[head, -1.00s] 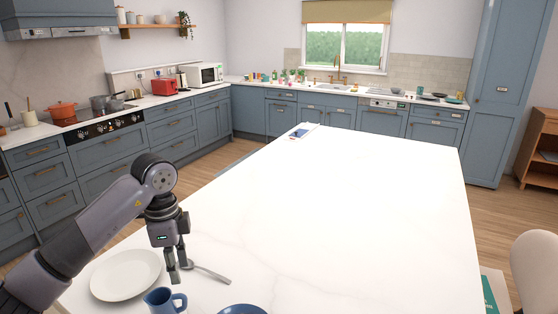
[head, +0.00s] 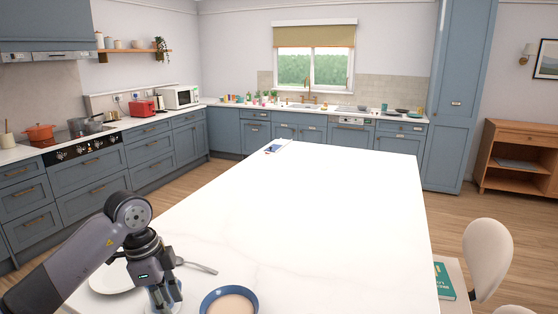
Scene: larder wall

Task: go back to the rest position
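My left gripper (head: 165,293) points down over the near left corner of the white island worktop (head: 300,215). Its fingers are seen at a steep angle, and I cannot tell whether they are open or shut. A pale bluish shape shows around the fingertips, and I cannot make out what it is or whether they touch it. My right gripper is out of view.
A white plate (head: 105,281) lies partly behind my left arm, with a fork (head: 198,267) beside it. A blue-rimmed bowl (head: 204,302) stands right of the gripper. Chairs (head: 487,258) stand at the right. The island's middle is clear.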

